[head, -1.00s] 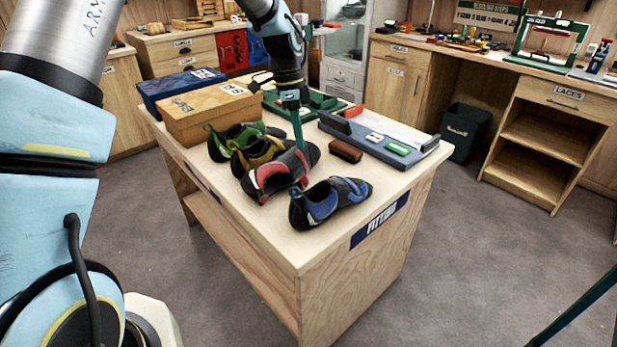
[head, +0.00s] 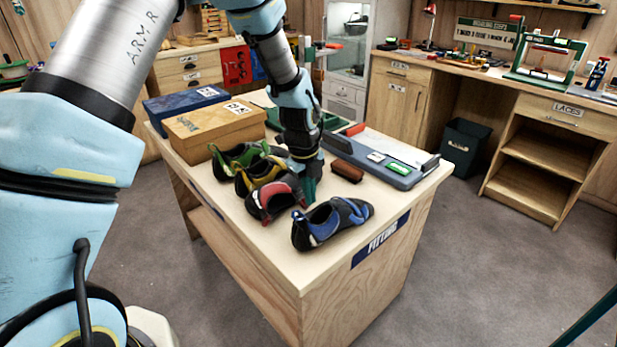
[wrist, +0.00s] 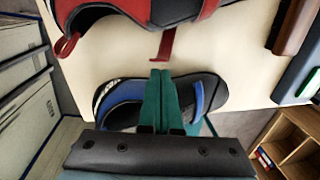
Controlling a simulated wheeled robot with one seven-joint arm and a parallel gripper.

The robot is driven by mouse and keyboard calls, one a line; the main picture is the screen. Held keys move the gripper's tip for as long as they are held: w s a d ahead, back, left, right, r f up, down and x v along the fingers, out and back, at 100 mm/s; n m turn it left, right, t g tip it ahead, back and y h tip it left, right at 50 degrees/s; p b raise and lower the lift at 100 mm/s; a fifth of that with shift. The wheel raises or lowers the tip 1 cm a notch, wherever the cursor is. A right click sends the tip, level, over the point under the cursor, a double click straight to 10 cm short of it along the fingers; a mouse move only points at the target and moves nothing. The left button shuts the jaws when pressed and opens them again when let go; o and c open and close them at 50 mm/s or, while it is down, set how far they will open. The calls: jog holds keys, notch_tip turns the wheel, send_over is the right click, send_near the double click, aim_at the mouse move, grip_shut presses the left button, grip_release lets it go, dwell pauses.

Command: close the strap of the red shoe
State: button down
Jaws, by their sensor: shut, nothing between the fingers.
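The red shoe (head: 272,197) stands on the fitting table between the yellow and blue shoes. In the wrist view the red shoe (wrist: 125,12) is at the top, and its red strap (wrist: 165,45) sticks out sideways from the shoe, open. My gripper (head: 308,198) is low on the right side of the red shoe, between it and the blue shoe. In the wrist view my gripper (wrist: 160,75) is shut and empty, its green fingertips close to the strap's free end. I cannot tell whether they touch it. My arm hides part of the red shoe's toe in the head view.
The blue shoe (head: 333,222) stands just right of my gripper, and the fingers cover part of it in the wrist view. The yellow shoe (head: 258,175) and green shoe (head: 238,154) stand behind-left. A brown brush (head: 347,171) and blue-grey tray (head: 400,178) lie to the right.

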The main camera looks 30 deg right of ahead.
jog(key=shift+d+f, duration=0.1)
jog(key=shift+f, duration=0.85)
